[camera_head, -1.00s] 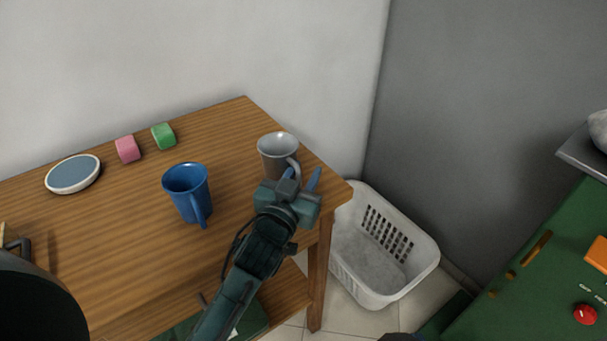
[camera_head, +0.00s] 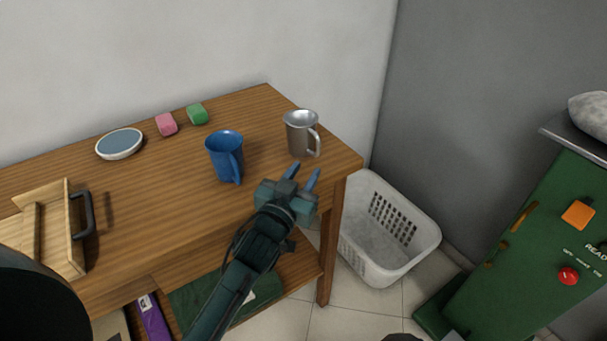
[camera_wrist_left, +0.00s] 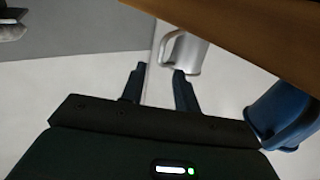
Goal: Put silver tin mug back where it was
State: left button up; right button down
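The silver tin mug (camera_head: 299,134) stands upright on the wooden table (camera_head: 160,200), near its right end, with its handle toward the right front. My left gripper (camera_head: 303,180) is open and empty, in front of the mug and apart from it in the head view. In the left wrist view the silver mug (camera_wrist_left: 187,55) shows beyond the open fingertips (camera_wrist_left: 158,72), its handle to the left. A blue mug (camera_head: 225,156) stands upright to the left of the silver one. It also shows at the right edge of the left wrist view (camera_wrist_left: 285,115). My right gripper is not in view.
A round dish (camera_head: 120,144), a pink block (camera_head: 166,124) and a green block (camera_head: 197,114) lie along the table's back. A wooden box with a black handle (camera_head: 84,215) is at left. A white basket (camera_head: 385,265) stands right of the table, beside a green machine (camera_head: 535,270).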

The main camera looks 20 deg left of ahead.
pick_arm(q)
jog(key=s+d+f+g+h, duration=0.1)
jog(key=s+f+g, duration=0.2)
jog(key=s+f, duration=0.4)
jog(key=s+d+f+m+g+h, duration=0.1)
jog(key=s+f, duration=0.6)
jog(key=s, duration=0.8)
jog(key=d+g, duration=0.1)
jog(key=g, duration=0.1)
jog(key=shift+f+m+g+h, duration=0.25)
jog(key=shift+m+g+h, duration=0.05)
jog(key=shift+h, duration=0.1)
jog(key=shift+s, duration=0.1)
